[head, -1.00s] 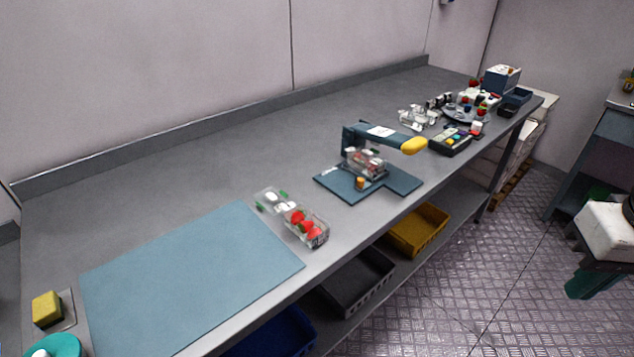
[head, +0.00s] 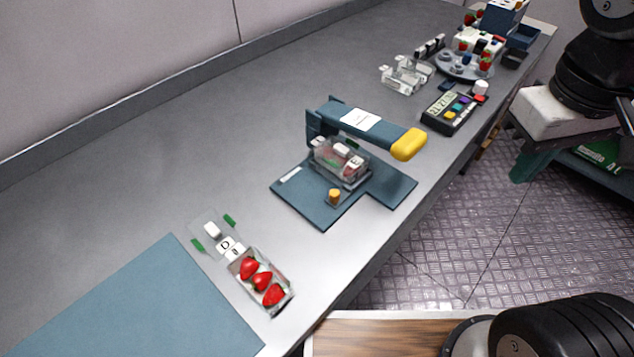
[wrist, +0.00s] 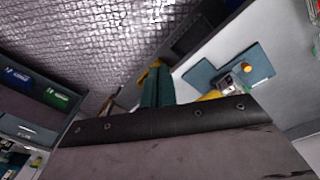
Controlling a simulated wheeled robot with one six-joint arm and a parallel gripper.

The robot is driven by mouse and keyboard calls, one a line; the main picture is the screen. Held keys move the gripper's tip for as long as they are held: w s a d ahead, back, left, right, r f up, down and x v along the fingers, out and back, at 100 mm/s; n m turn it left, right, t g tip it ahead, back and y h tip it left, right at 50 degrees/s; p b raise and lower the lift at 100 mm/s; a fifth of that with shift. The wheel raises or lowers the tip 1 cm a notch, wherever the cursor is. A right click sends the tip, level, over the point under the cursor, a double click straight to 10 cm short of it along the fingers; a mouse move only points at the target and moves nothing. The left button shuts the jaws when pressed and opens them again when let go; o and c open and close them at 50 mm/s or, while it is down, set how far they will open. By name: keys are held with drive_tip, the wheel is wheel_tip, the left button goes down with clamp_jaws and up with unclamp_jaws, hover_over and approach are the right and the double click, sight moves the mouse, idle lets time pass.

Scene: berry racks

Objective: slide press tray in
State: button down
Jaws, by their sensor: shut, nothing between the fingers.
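The press (head: 360,120) stands on a blue base (head: 300,205), its arm with a yellow grip (head: 408,144) raised. A clear berry box (head: 340,160) sits under the arm. The press tray (head: 346,197) is below it, with a small orange-yellow knob (head: 334,195) at its front. How far in the tray sits is hard to tell. In the wrist view the press base (wrist: 199,75) shows small and tilted. My gripper (wrist: 160,120) fills the bottom of that view as a dark edge; it is shut and empty, apart from the press.
An open berry box (head: 262,280) lies nearer on the table, beside a blue mat (head: 150,310). A keypad device (head: 452,112) and clear containers (head: 405,75) are behind the press. The table's front edge runs right of the press base. Bare table lies left of the press.

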drive_tip(key=w+a+f+n+h, duration=0.1)
drive_tip(key=w+a+n+h, duration=0.15)
drive_tip(key=a+n, duration=0.45)
drive_tip(key=w+a+f+n+h, duration=0.2)
drive_tip(key=w+a+n, duration=0.25)
drive_tip(key=a, duration=0.45)
drive_tip(key=s+a+f+n+t+h, duration=0.1)
drive_tip(key=s+a+f+n+t, duration=0.2)
drive_tip(key=a+n, duration=0.45)
drive_tip(key=s+a+f+n+t+h, duration=0.15)
drive_tip(key=s+a+f+n, duration=0.25)
drive_tip(key=a, duration=0.7)
approach(330, 201)
drive_tip(key=f, duration=0.3)
drive_tip(key=shift+s+a+f, duration=0.1)
drive_tip(key=shift+s+f, duration=0.1)
drive_tip(key=shift+f, duration=0.1)
drive_tip(key=d, duration=0.1)
drive_tip(key=w+d, duration=0.2)
drive_tip(key=shift+f, duration=0.3)
drive_tip(key=shift+w+d, duration=0.35)
